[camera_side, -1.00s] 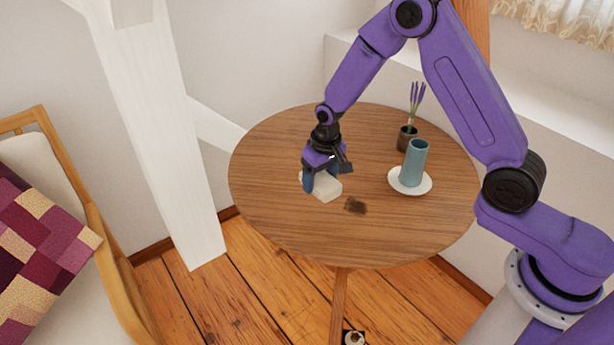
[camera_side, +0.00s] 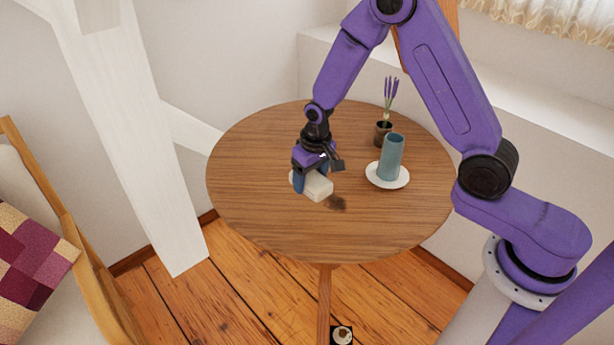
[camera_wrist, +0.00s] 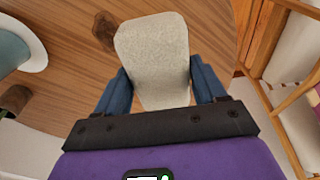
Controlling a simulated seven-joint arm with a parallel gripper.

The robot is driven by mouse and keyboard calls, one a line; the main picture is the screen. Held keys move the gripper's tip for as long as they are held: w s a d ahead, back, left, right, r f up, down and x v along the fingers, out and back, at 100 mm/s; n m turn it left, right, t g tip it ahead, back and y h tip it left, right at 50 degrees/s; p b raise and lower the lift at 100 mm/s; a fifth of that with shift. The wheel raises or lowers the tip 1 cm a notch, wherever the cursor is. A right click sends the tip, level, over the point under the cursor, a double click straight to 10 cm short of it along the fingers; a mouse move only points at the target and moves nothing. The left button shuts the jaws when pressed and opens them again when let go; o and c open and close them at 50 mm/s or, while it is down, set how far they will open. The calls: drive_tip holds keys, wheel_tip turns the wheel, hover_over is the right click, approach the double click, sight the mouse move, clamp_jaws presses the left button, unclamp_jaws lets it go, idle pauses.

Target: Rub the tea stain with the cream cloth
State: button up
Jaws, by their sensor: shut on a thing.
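The cream cloth (camera_side: 318,188) is a thick, pale folded pad. My gripper (camera_side: 311,180) is shut on it, with a blue finger on each side. In the wrist view, the cloth (camera_wrist: 152,52) juts out between the fingers (camera_wrist: 162,88). The tea stain (camera_side: 337,204) is a dark brown patch on the round wooden table (camera_side: 260,215), close to the cloth's right edge. In the wrist view, the stain (camera_wrist: 104,29) lies just left of the cloth's far end. The cloth is at or very near the tabletop; I cannot tell whether it touches.
A teal cup (camera_side: 392,157) stands on a white saucer (camera_side: 374,180) to the right of the stain. A small pot with purple flowers (camera_side: 383,132) stands behind it. The table's front and left are clear. A white timber brace (camera_side: 150,150) rises left of the table.

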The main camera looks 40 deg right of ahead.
hover_over(331, 205)
drive_tip(key=a, duration=0.2)
wheel_tip(331, 205, down, 4)
drive_tip(key=f, duration=0.1)
drive_tip(key=shift+s+f, duration=0.2)
drive_tip(key=shift+f, duration=1.65)
drive_tip(key=shift+s+f, duration=0.15)
drive_tip(key=shift+f, duration=1.7)
drive_tip(key=shift+d+r, duration=0.2)
drive_tip(key=shift+d, duration=0.05)
drive_tip(key=shift+c, duration=0.4)
drive_tip(key=shift+d+f, duration=0.15)
drive_tip(key=shift+d, duration=3.3)
drive_tip(key=shift+a, duration=3.85)
drive_tip(key=shift+d+r, duration=0.2)
drive_tip(key=shift+r, duration=0.8)
wheel_tip(331, 205, up, 6)
drive_tip(key=shift+a, duration=0.1)
